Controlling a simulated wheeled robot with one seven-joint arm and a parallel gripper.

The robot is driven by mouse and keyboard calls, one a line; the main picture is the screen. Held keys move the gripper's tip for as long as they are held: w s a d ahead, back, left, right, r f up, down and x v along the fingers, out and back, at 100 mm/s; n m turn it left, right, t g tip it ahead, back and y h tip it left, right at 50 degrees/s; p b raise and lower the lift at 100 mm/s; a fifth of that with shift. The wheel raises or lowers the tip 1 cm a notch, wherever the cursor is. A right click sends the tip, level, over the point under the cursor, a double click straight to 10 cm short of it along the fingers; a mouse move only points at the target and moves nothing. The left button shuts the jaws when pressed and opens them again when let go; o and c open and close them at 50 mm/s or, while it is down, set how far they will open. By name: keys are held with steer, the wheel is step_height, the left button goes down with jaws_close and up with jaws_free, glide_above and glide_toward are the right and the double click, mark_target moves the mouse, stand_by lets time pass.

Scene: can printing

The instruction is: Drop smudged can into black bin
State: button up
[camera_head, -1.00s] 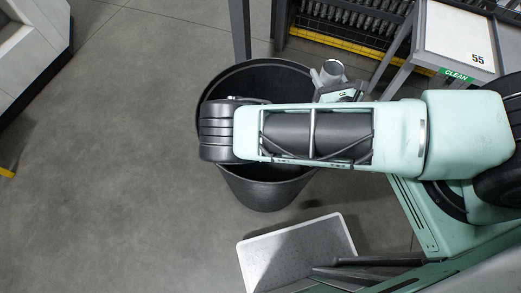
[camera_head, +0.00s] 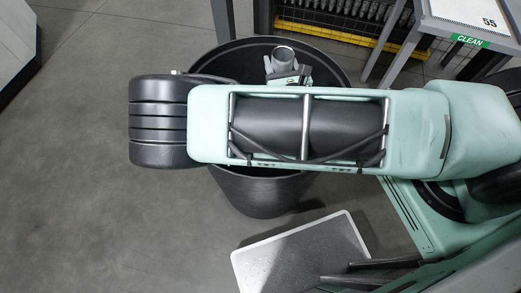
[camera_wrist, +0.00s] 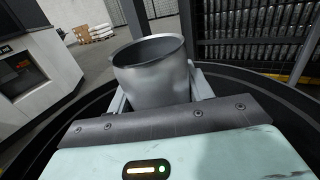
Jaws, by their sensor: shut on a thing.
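The smudged can (camera_wrist: 158,85) is a grey metal can with an open top. In the wrist view it stands upright between the fingers of my gripper (camera_wrist: 160,92), which is shut on it. In the head view the can (camera_head: 283,55) shows just beyond my arm, over the mouth of the black bin. The black bin (camera_head: 258,195) is a large round tub on the floor. My arm crosses above it and hides part of its opening. Its dark rim (camera_wrist: 290,95) curves around the gripper in the wrist view. Any smudge on the can is not clear.
A white stand with a "CLEAN" label (camera_head: 468,40) is at the upper right. A rack of many cans (camera_head: 345,15) with a yellow edge stands at the back. A pale board (camera_head: 290,260) lies below the bin. Grey floor on the left is free.

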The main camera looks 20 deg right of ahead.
steer(key=w+a+f+b, duration=0.1)
steer(key=a+f+b, duration=0.2)
steer(key=f+b, duration=0.2)
steer(key=b, duration=0.3)
steer(key=shift+w+h, duration=0.2)
steer(key=shift+h, duration=0.1)
steer(key=shift+a+r, duration=0.1)
steer(key=o, duration=1)
steer(key=s, duration=0.5)
steer(key=s+a, duration=0.1)
steer(key=s, duration=0.5)
steer(key=s+a, duration=0.1)
steer(key=s, duration=0.5)
steer(key=shift+s+a, duration=0.15)
steer(key=shift+a, duration=0.05)
